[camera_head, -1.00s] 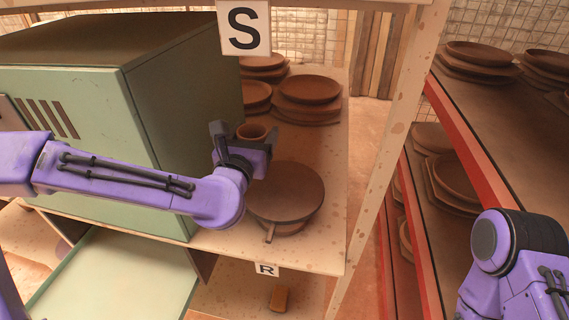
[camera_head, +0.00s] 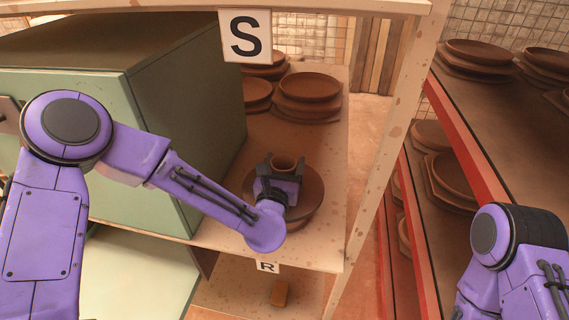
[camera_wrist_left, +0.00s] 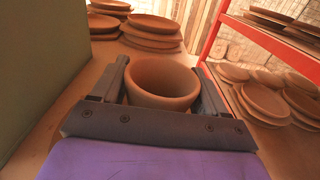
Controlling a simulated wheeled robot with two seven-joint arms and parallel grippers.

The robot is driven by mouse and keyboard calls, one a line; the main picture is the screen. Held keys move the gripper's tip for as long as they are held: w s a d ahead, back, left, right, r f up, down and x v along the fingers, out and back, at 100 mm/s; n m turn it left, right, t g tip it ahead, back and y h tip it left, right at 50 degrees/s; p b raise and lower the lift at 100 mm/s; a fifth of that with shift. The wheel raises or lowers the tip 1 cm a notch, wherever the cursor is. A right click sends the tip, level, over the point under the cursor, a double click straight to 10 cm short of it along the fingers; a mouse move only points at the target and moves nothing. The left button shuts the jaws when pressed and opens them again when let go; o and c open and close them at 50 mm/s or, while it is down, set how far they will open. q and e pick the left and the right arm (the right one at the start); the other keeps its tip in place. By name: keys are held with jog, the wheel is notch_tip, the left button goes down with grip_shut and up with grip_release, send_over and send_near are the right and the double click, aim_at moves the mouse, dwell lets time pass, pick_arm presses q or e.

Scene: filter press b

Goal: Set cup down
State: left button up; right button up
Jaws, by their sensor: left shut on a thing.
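A brown clay cup (camera_head: 286,162) is held upright between the fingers of my left gripper (camera_head: 284,165). The left wrist view shows the cup (camera_wrist_left: 162,84) with a dark finger on each side. In the head view, the cup and gripper are in front of a round brown disc (camera_head: 312,192) on the shelf and hide part of it. I cannot tell whether the cup touches the disc. My right arm shows at the lower right, but its gripper is out of view.
A green cabinet (camera_head: 185,130) stands left of the gripper. Stacked clay plates (camera_head: 308,92) sit further back on the shelf (camera_head: 325,235). A wooden post (camera_head: 385,140) bounds the right side. Signs S (camera_head: 246,36) and R (camera_head: 267,267) mark the shelves.

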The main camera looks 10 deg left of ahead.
pick_arm(q)
jog(key=shift+f, duration=0.15)
jog(key=o, duration=1.1)
jog(key=shift+r, duration=0.2)
jog(key=s+b, duration=0.1)
jog(key=s, duration=0.3)
jog(key=s+b, duration=0.2)
jog(key=s, duration=0.2)
jog(key=shift+s+f, duration=0.2)
jog(key=shift+s, duration=0.15)
jog(key=s, duration=0.1)
jog(key=s+p, duration=0.1)
jog(key=shift+s+r+p, duration=0.3)
jog(key=shift+s+r, duration=0.05)
jog(key=shift+s+f, duration=0.15)
jog(key=shift+s, duration=0.25)
